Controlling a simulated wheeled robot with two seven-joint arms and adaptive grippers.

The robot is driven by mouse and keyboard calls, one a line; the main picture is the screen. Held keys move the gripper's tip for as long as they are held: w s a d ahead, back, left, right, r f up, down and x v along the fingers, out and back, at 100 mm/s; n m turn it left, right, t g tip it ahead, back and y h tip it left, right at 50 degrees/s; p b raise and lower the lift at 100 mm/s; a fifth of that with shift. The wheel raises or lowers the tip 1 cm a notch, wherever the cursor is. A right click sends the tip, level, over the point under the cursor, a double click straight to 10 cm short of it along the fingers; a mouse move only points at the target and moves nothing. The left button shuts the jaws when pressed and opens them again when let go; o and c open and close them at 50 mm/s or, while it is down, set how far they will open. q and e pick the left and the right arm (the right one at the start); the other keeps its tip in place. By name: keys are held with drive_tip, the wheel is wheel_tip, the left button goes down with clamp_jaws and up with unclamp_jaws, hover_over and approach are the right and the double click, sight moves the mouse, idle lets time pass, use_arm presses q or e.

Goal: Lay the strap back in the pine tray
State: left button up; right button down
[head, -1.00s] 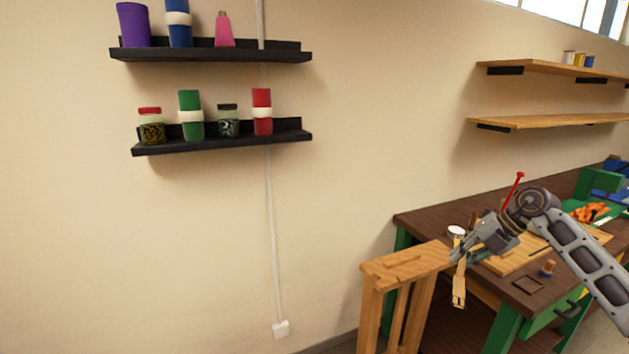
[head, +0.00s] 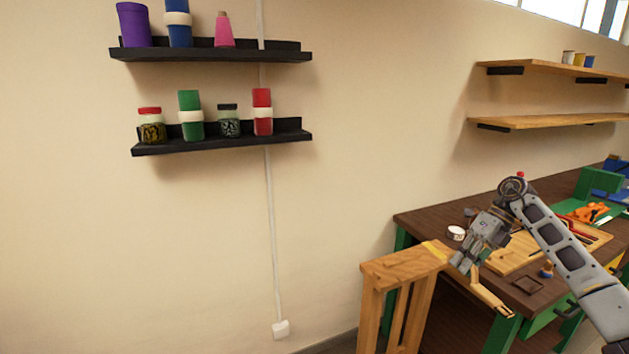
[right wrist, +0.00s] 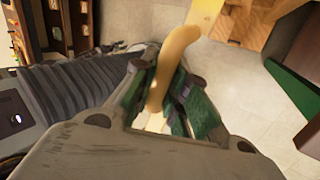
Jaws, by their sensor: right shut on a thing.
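A tan strap (head: 489,294) is in my right gripper (head: 466,264). The gripper is shut on it, beside the right end of the wooden stand and in front of the bench. One end of the strap slants down to the right. In the right wrist view the strap (right wrist: 172,58) passes between the green finger pads. A flat light wooden piece, which looks like the pine tray (head: 511,257), lies on the bench top behind and right of the gripper. My arm hides part of it. My left gripper is not in view.
The wooden stand (head: 398,266) is left of the gripper, with a small yellow piece on its top that I cannot identify. The dark bench (head: 412,219) carries a white round container (head: 456,233), a small blue-and-wood object (head: 546,271) and orange items (head: 590,212).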

drive_tip(key=shift+s+d+n+g, duration=0.1)
drive_tip(key=shift+n+g, duration=0.3)
drive_tip(key=shift+n, duration=0.3)
drive_tip(key=shift+s+f+n+g+h, duration=0.15)
drive_tip(key=shift+f+n+g+h, duration=0.15)
drive_tip(key=shift+n, duration=0.4)
drive_tip(key=shift+s+f+n+g+h, duration=0.2)
drive_tip(key=shift+f+n+g, duration=0.15)
drive_tip(key=shift+n, duration=0.35)
drive_tip(key=shift+s+a+f+n+t+h, duration=0.6)
drive_tip(key=shift+s+a+f+n+h, duration=3.1)
drive_tip(key=shift+f+n, duration=2.85)
drive_tip(key=shift+s+a+f+n+t+h, duration=0.55)
drive_tip(key=shift+s+a+f+n+h, duration=1.85)
drive_tip(key=shift+s+a+f+n, duration=2.8)
drive_tip(key=w+r+n+t, duration=0.1)
drive_tip(key=w+r+n, duration=0.4)
drive_tip(key=w+r, duration=0.4)
drive_tip(key=shift+w+a+r+t, duration=0.3)
drive_tip(key=shift+w+a, duration=0.1)
drive_tip(key=shift+w, duration=0.15)
